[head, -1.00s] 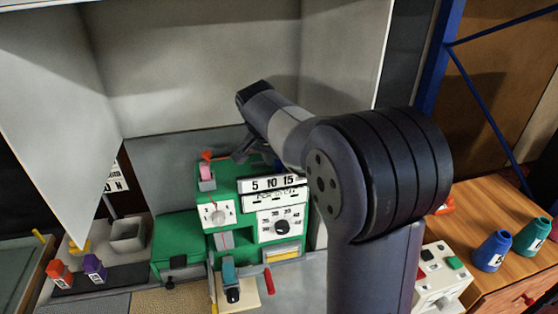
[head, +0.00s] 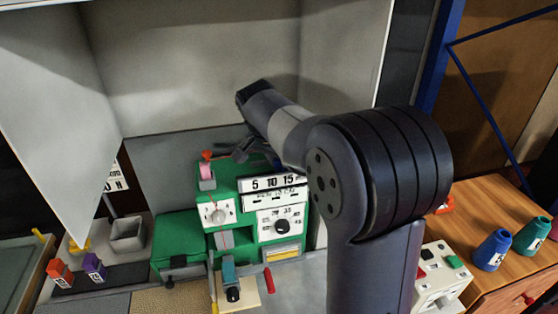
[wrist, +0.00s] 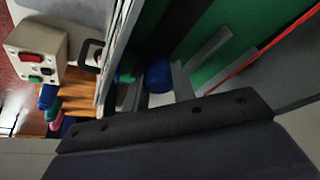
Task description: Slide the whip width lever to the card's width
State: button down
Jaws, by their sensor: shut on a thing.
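The green binding machine (head: 245,182) stands in the grey booth, with a white 5-10-15 scale (head: 272,184) on its upper front. My gripper (head: 245,150) is over the machine's top, behind the scale, partly hidden by my arm. In the wrist view a blue knob (wrist: 158,77), which looks like the whip width lever's, sits between grey finger-like plates. My gripper is shut on it. In the head view I cannot make out the lever's mark against the scale. I see no card that I can identify for certain.
Orange (head: 60,272) and purple (head: 94,266) blocks stand at left.

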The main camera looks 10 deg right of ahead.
jog(key=shift+a, duration=0.15)
jog(key=a, duration=0.4)
jog(key=shift+d, duration=0.15)
jog(key=c, duration=1.2)
grip_release()
jog(key=shift+o, duration=0.2)
jog(key=v, duration=1.1)
jog(key=shift+b, duration=0.3)
jog(key=shift+f, duration=0.2)
jog(key=x, duration=1)
jog(key=shift+w+d+f+p, duration=0.1)
jog(key=shift+d+f+p, duration=0.1)
jog(key=shift+p, duration=0.15)
jog(key=shift+d, duration=0.6)
